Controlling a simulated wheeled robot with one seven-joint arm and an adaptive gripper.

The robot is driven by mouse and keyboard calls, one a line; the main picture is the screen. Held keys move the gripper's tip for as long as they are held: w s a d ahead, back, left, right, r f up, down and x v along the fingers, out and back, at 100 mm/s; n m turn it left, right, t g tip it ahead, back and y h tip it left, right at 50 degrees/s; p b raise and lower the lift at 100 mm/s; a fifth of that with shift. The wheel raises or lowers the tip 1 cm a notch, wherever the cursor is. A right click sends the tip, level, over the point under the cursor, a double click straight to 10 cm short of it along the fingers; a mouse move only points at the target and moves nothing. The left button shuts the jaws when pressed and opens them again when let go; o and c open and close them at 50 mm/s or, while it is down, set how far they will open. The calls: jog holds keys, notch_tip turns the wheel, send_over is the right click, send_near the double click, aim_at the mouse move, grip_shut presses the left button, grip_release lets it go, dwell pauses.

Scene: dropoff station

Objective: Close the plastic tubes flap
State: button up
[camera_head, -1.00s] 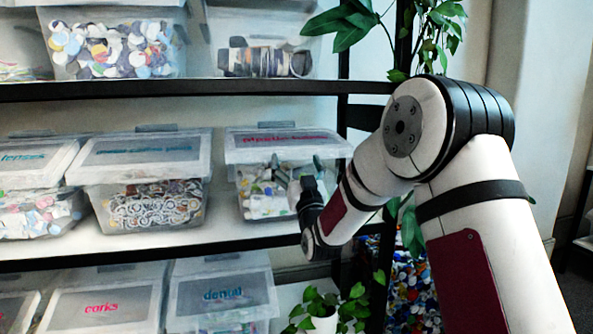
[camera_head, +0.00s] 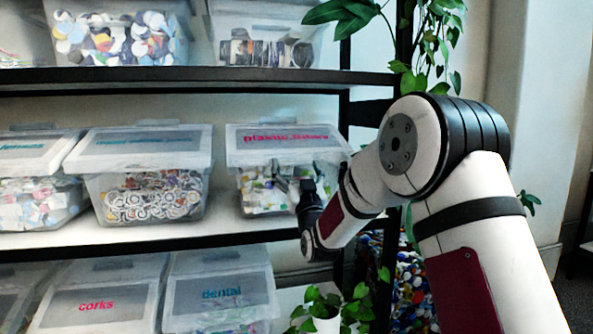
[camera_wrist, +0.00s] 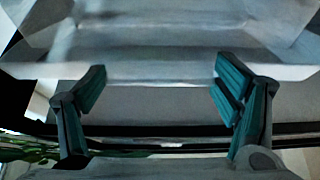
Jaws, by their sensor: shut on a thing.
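The plastic tubes bin (camera_head: 262,197) is a clear box on the middle shelf, with colourful pieces inside. Its translucent flap (camera_head: 285,155), lettered in pink, lies over the top; I cannot tell whether it is fully seated. My gripper (camera_head: 297,190) is at the bin's front right corner, just below the flap's front edge, and hides part of that corner. In the wrist view my gripper's teal-padded fingers (camera_wrist: 160,92) stand apart, with a pale translucent panel, seemingly the flap (camera_wrist: 160,60), across their tips. The gripper is shut on it; the exact contact is hard to see.
A bin with a blue label (camera_head: 150,205) stands close on the left. The upper shelf (camera_head: 180,80) runs above with more bins. Bins labelled corks (camera_head: 97,306) and dental (camera_head: 220,295) are below. A potted plant (camera_head: 325,318) stands at lower right, near the shelf post.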

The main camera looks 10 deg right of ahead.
jog(key=shift+f, duration=0.5)
jog(key=o, duration=1.6)
jog(key=shift+w+f, duration=0.15)
jog(key=shift+r, duration=0.3)
jog(key=v, duration=1.2)
